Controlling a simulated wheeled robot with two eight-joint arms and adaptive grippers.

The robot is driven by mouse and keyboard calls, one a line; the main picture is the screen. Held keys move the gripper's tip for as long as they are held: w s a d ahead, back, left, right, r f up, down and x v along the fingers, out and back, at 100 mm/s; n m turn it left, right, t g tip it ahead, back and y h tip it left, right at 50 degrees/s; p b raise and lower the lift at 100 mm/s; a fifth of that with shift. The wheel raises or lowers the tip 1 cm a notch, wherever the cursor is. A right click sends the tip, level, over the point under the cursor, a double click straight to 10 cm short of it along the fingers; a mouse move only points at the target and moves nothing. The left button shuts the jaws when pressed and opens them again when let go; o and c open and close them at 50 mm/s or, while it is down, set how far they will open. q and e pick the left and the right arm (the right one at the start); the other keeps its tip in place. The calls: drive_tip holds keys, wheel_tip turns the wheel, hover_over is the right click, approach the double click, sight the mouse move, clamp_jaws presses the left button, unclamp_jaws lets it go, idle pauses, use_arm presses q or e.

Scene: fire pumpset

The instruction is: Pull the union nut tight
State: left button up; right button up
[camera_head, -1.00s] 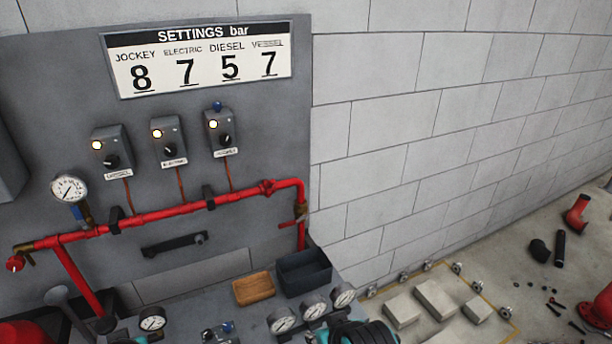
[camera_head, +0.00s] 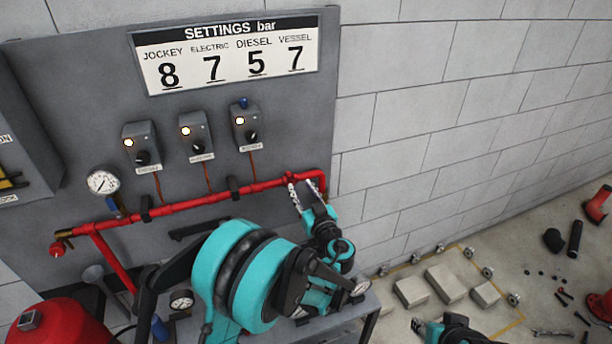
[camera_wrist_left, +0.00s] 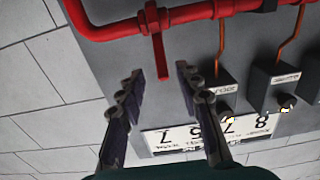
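The red pipe (camera_head: 206,201) runs along the grey panel and bends down at its right end. My left gripper (camera_head: 300,188) is just below and in front of the pipe there. In the left wrist view its fingers (camera_wrist_left: 160,76) are apart and empty.
Control boxes (camera_head: 197,136) and a pressure gauge (camera_head: 102,182) are on the panel. My left arm hides much of the bench below. Pale blocks (camera_head: 445,283) and loose fittings lie on the floor at the right. The block wall is bare.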

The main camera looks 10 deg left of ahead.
sight(294, 178)
use_arm(q)
drive_tip(key=x, duration=0.6)
drive_tip(key=shift+a, duration=0.15)
clamp_jaws()
